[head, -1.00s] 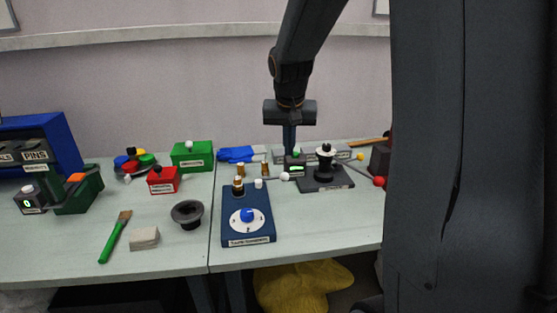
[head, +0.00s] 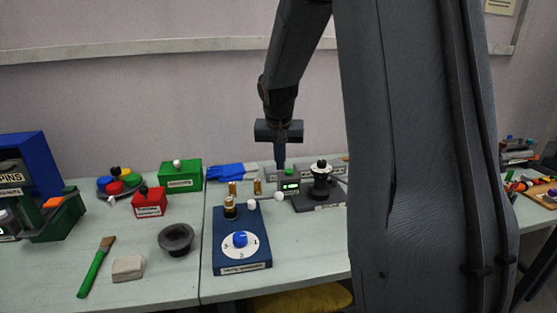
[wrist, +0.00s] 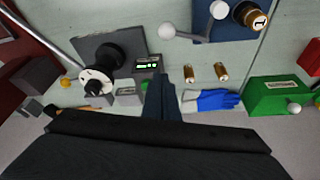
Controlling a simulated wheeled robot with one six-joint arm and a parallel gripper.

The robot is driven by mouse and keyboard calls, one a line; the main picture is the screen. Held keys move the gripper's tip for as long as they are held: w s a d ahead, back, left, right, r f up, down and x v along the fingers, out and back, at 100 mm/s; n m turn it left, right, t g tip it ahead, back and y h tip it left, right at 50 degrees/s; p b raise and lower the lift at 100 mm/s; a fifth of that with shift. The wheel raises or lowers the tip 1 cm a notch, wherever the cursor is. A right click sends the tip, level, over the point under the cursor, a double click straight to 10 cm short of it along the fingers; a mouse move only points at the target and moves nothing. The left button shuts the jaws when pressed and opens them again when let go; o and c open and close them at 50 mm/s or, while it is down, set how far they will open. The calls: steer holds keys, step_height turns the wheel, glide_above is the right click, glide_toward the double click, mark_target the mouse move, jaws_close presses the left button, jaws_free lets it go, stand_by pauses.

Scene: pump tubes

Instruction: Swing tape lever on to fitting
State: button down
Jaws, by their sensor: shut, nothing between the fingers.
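A blue box (head: 242,230) with a blue knob on a white dial stands on the bench; its front label is too small to read. A brass fitting (head: 230,207) with a dark top stands at its back left, also seen in the wrist view (wrist: 250,15). A lever with a white ball (head: 279,196) sticks out beside the box, apart from the fitting; the wrist view shows its ball (wrist: 167,31) and grey rod. Which part is the tape is not clear. My gripper (head: 281,165) is shut and empty, behind the lever near a small display box. It shows in the wrist view (wrist: 160,80).
A black spool device (head: 320,185) and the display box (head: 290,184) stand right of the lever. Two loose brass fittings (head: 257,187), a blue glove (head: 232,172) and a green box (head: 180,176) lie at the back. A dark bowl (head: 176,240) sits left of the blue box.

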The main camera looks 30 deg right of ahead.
step_height(320, 180, down, 7)
steer(key=s+a+p, duration=0.1)
steer(key=p, duration=0.1)
steer(key=shift+s+p, duration=0.15)
steer(key=shift+p, duration=0.2)
steer(key=shift+s+b, duration=0.1)
steer(key=shift+b, duration=0.25)
